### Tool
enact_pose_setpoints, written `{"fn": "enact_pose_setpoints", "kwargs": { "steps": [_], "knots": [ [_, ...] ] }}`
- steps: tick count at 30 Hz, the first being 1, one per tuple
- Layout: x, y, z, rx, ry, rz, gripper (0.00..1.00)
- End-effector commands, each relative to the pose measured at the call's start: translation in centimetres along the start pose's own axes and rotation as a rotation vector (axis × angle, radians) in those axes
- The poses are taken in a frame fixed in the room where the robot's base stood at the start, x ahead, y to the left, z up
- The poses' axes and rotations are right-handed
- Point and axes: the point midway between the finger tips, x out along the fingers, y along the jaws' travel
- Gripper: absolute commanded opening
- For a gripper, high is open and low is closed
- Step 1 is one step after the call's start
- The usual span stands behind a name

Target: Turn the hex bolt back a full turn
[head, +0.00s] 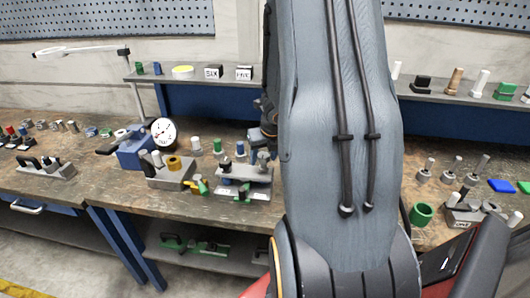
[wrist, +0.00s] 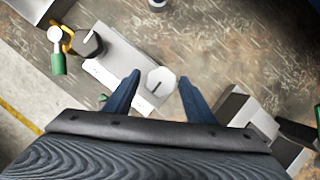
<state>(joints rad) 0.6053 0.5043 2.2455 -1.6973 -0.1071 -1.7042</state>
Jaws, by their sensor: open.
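In the wrist view a pale grey hex-like bolt head (wrist: 161,84) with a dark line mark stands at one end of a light metal block (wrist: 118,62). A dark hex-shaped head (wrist: 88,42) with a pale line mark sits at the block's other end. My gripper (wrist: 160,77) is open, with one blue finger on each side of the pale head. Gaps show between the fingers and the head; their height relative to it is hard to judge. In the head view the block (head: 243,178) stands on the bench, partly hidden by my arm.
A yellow and green fitting (wrist: 62,42) lies beside the block's dark-head end. Grey blocks (wrist: 240,110) stand right of my gripper. In the head view a dial gauge (head: 163,131) and a blue vise (head: 133,150) stand left on the workbench (head: 90,178).

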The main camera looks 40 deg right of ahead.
Motion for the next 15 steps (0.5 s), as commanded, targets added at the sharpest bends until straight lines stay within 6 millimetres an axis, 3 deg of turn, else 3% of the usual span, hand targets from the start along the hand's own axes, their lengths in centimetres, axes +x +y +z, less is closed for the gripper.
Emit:
{"fn": "enact_pose_setpoints", "kwargs": {
  "steps": [15],
  "knots": [
    [-4.0,0.1,0.1,-0.001,-0.003,0.002,0.50]
  ]
}}
